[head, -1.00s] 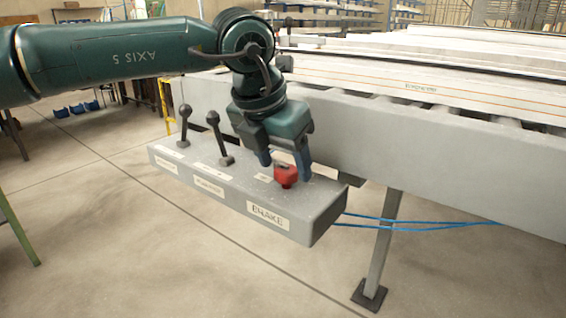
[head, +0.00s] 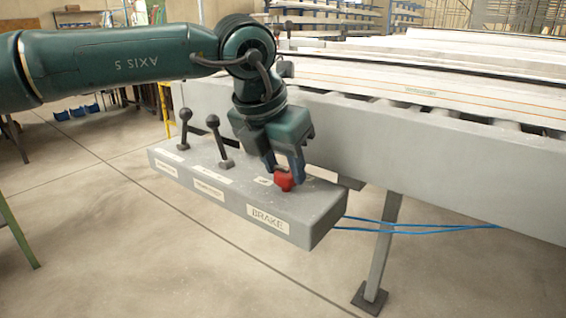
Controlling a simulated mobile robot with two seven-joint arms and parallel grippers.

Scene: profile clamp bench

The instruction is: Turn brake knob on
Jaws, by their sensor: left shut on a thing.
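The red brake knob (head: 284,182) sits on top of the grey control box (head: 318,229), at its right end above the white BRAKE label (head: 267,220). My left gripper (head: 284,172) comes down from above, with its two dark blue fingers shut on the red knob. The fingers hide part of the knob, and I cannot read its exact turn position. My right gripper is not in view.
Two black levers stand on the same box to the left, one at the far end (head: 185,125) and one nearer the gripper (head: 217,140). The long grey bench beam (head: 420,177) runs behind the box. Blue cables (head: 400,227) leave the box to the right.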

